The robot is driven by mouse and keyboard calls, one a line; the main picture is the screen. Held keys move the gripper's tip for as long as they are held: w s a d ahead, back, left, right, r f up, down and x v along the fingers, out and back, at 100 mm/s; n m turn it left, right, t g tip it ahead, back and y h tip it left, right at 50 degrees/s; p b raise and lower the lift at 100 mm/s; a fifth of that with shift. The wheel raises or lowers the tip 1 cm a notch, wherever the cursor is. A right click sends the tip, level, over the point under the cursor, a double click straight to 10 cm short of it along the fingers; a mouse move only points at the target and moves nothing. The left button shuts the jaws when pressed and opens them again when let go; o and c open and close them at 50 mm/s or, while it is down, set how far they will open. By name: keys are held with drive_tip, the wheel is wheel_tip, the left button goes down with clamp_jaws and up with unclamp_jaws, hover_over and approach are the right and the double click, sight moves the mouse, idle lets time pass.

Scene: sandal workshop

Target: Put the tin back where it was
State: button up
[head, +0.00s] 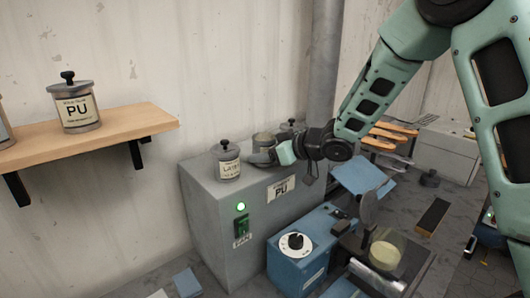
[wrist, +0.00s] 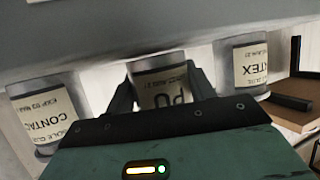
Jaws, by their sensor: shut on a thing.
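My gripper (head: 264,156) is shut on a grey tin with a cream label, above or on the top of the grey cabinet (head: 215,215). In the wrist view the held tin (wrist: 160,78) stands between the two dark fingers, and its label reads PU. In the head view the gripper partly hides this tin (head: 263,139). I cannot tell whether its base touches the cabinet top. A LATEX tin (head: 227,162) stands to its left, and it also shows in the wrist view (wrist: 250,65). A CONTACT tin (wrist: 45,108) is on the other side, mostly hidden in the head view.
A wooden wall shelf (head: 120,129) at left bears another tin labelled PU (head: 77,103), with bare board to its right. The cabinet front has a PU label (head: 281,188) and a green lamp. A blue machine with a dial (head: 296,243) stands in front. A grey pipe rises behind.

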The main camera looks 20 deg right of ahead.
drive_tip(key=shift+f, duration=0.1)
drive_tip(key=shift+f, duration=0.15)
drive_tip(key=o, duration=1.3)
